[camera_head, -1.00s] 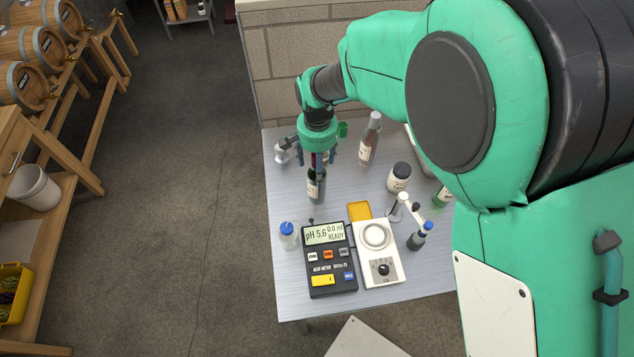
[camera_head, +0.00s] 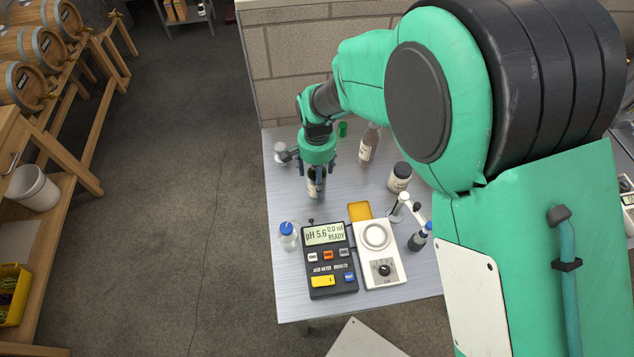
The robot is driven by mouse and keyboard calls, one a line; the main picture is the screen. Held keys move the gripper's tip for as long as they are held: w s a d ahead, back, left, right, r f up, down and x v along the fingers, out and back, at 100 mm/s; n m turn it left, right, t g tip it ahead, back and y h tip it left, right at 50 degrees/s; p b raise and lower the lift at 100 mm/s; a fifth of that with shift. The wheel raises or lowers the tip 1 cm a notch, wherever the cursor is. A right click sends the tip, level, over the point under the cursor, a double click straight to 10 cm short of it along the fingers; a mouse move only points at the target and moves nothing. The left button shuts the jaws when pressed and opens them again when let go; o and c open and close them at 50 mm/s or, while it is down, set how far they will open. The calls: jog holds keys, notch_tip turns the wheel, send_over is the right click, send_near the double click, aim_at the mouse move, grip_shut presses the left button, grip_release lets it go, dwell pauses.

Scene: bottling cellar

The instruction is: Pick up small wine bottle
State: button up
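The small wine bottle (camera_head: 317,188) stands on the grey table (camera_head: 288,272), dark with a pale label. My gripper (camera_head: 317,172) is right above it and pointing down, with fingers on either side of the bottle's upper part. The fingers look apart, and the bottle's neck is hidden by the gripper body. I cannot tell whether the fingers touch the bottle.
A larger bottle (camera_head: 369,146) stands behind right, and a dark jar (camera_head: 399,177) to the right. A block wall (camera_head: 290,75) rises behind the table.

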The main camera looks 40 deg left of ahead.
jog(key=shift+f, duration=0.3)
jog(key=shift+c, duration=0.3)
grip_shut()
